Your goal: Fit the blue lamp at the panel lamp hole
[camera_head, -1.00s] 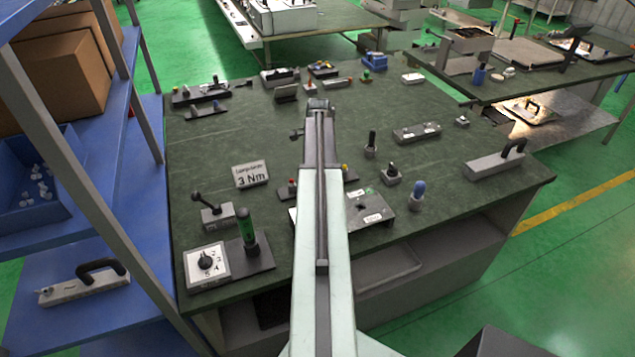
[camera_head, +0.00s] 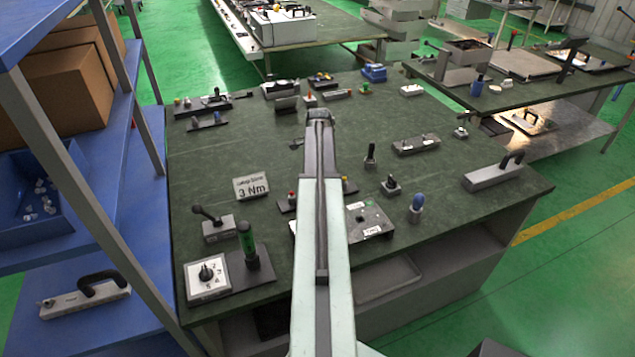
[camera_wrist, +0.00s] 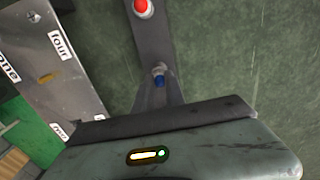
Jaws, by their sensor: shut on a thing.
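In the wrist view a small blue lamp (camera_wrist: 159,80) sits at the tips of my gripper (camera_wrist: 158,88), whose jaws are shut on it. The lamp is above the dark green table top, near a grey strip. The grey panel (camera_wrist: 60,75) with number labels such as "four" is to the left of the lamp, apart from it. In the head view the panel (camera_head: 372,222) is partly behind my arm, and my gripper and the held lamp are hidden. I cannot clearly tell which mark on the panel is the lamp hole.
A red button (camera_wrist: 143,8) is on the grey strip. In the head view, a blue-topped piece (camera_head: 417,203) and a black knob piece (camera_head: 391,185) stand right of the panel. A "3 Nm" sign (camera_head: 251,187) and a green cylinder (camera_head: 247,240) are to the left. Table between items is clear.

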